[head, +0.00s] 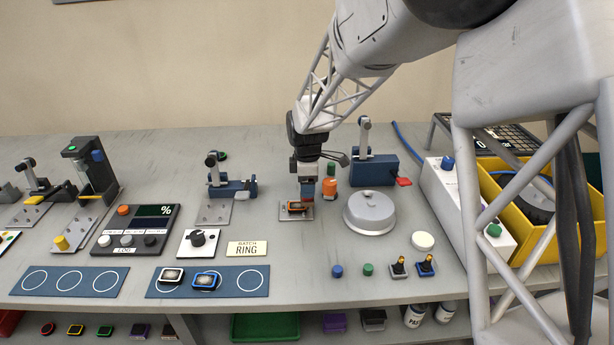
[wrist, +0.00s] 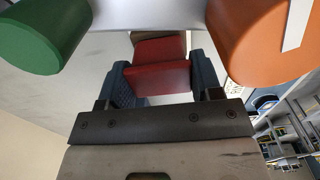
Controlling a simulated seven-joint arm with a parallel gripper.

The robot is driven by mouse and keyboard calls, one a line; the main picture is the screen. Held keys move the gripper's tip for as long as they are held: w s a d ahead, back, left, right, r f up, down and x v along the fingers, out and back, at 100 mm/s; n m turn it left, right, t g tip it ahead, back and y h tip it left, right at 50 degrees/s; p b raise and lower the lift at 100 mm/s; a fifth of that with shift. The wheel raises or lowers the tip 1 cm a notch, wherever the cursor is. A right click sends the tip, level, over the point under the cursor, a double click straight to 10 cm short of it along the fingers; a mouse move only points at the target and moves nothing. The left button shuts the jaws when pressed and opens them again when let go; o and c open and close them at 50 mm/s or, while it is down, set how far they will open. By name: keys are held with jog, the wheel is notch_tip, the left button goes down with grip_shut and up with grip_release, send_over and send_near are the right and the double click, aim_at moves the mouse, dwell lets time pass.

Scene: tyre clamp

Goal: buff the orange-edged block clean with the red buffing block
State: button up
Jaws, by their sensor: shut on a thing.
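The orange-edged block (head: 297,207), with a dark face, lies on the plate right under the gripper. The red block is at or just above it; I cannot tell whether they touch. In the wrist view the red block hides most of what lies beyond it.
A grey lidded dome (head: 370,211) is to the right, a blue clamp (head: 231,187) to the left. A blue mat (head: 252,282) with two ringed blocks lies in front.

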jog(key=shift+f, duration=0.45)
jog(key=shift+a+f, duration=0.4)
jog(key=shift+a, duration=0.1)
jog(key=shift+c, duration=0.3)
jog(key=shift+a+f, duration=0.25)
jog(key=shift+a, duration=0.9)
jog(key=shift+a+r, duration=0.15)
jog(key=shift+a, duration=1.3)
jog(key=shift+d, duration=0.35)
jog(key=shift+c, duration=0.4)
jog(key=shift+d+f, duration=0.2)
jog(key=shift+d, duration=0.55)
jog(key=shift+d+r, duration=0.2)
jog(key=shift+d, duration=0.55)
jog(key=shift+d+f, duration=0.15)
jog(key=shift+d, duration=0.25)
jog(key=shift+d+r, duration=0.2)
jog(key=shift+d, duration=0.7)
jog(key=shift+r, duration=3.95)
